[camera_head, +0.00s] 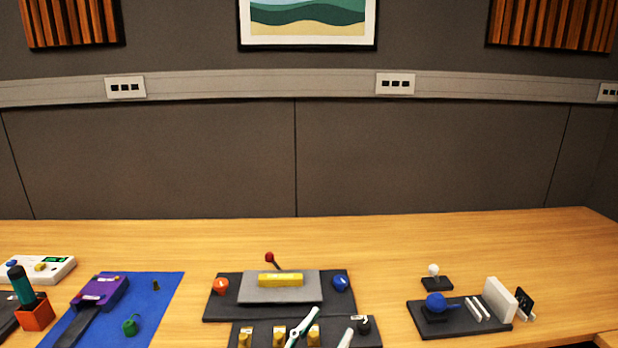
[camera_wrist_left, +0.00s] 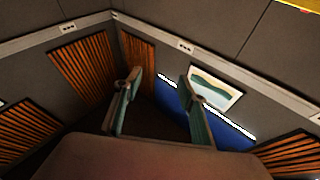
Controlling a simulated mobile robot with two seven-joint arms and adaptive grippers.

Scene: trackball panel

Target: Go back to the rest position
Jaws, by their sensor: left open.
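My left gripper (camera_head: 330,324) shows at the bottom centre of the head view, with only its pale-tipped fingers in the picture. In the left wrist view the two greenish fingers (camera_wrist_left: 163,82) stand wide apart with nothing between them. Beyond them are the wall and a framed picture (camera_wrist_left: 214,94). In the head view the fingers overlap the front black panel (camera_head: 262,340) with yellow parts; whether they touch it cannot be told. A blue ball (camera_head: 436,300) sits on a black plate (camera_head: 455,327) at the right. My right gripper is not in view.
A grey block with a yellow bar (camera_head: 281,280) sits on a black panel (camera_head: 218,308) between orange and blue knobs. A purple device (camera_head: 101,291) lies on a blue mat (camera_head: 160,292) at the left. The table (camera_head: 380,240) is clear towards the wall.

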